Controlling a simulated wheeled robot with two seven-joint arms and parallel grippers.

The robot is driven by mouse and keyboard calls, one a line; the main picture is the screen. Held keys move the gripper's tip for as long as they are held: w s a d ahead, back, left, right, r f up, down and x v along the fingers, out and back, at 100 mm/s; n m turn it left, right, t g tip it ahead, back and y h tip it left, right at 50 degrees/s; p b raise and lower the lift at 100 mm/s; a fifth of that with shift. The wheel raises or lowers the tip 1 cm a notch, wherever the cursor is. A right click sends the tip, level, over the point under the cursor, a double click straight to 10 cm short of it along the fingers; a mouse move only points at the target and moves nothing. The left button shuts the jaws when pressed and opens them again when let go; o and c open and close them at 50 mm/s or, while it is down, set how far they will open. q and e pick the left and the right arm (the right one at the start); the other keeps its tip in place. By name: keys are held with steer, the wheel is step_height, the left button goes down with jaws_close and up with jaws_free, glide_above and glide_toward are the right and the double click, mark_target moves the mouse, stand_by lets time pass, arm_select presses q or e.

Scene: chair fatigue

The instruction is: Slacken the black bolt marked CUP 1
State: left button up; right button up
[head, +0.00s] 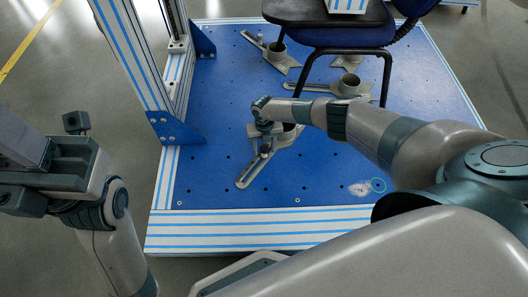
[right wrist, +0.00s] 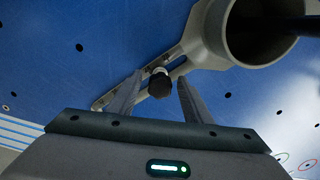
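A black bolt (right wrist: 160,83) stands on the slotted arm of a grey metal cup clamp (right wrist: 190,40) in the right wrist view. My right gripper (right wrist: 158,95) is open, with one finger on each side of the bolt and a visible gap at both sides. In the head view my right gripper (head: 263,136) points down over the clamp (head: 250,175) nearest the front of the blue plate and hides the bolt. No CUP 1 marking is readable. My left gripper (head: 55,160) is at the left, away from the plate; its finger opening is unclear.
The blue plate (head: 215,110) has many holes and a striped front edge. More cup clamps (head: 283,58) (head: 348,84) sit farther back around the chair (head: 335,35). A striped upright frame (head: 135,55) stands at the left. The plate's front strip is clear.

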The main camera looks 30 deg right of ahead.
steer(key=shift+r+m+p, duration=0.1)
steer(key=shift+m+p, duration=0.75)
steer(key=shift+m, duration=1.15)
steer(key=shift+p, duration=0.3)
steer(key=shift+m+p, duration=0.55)
steer(key=shift+m, duration=1.45)
steer(key=shift+p, duration=0.3)
